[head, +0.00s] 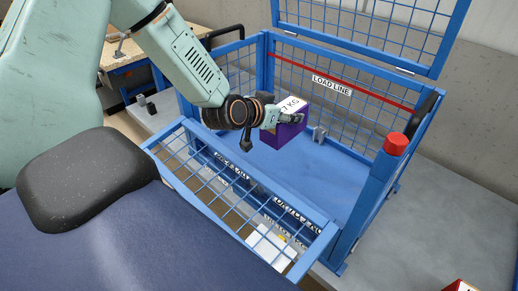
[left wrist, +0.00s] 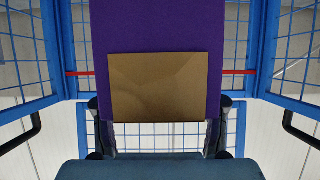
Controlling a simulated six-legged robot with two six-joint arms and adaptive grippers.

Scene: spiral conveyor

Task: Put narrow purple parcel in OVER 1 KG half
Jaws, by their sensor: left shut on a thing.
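My left gripper (head: 288,118) is shut on the purple parcel (head: 285,137), whose white top label ends in "7 KG". It holds the parcel inside the upper part of a blue mesh cage (head: 340,175), above the blue floor. In the left wrist view, the purple parcel (left wrist: 160,25) stands between the fingers (left wrist: 158,140), with a plain brown panel (left wrist: 165,87) on its near face. Two label strips, one left (head: 232,165) and one right (head: 298,213), show near the cage's front side, too slanted to read surely. My right gripper is not in view.
A "LOAD LINE" sign (head: 332,85) and red stripe mark the back mesh. A mesh lid (head: 375,25) stands raised behind. A red-capped post (head: 397,144) is at the right. A white box (head: 268,243) shows through the lowered front mesh panel. A wooden bench (head: 130,55) stands back left.

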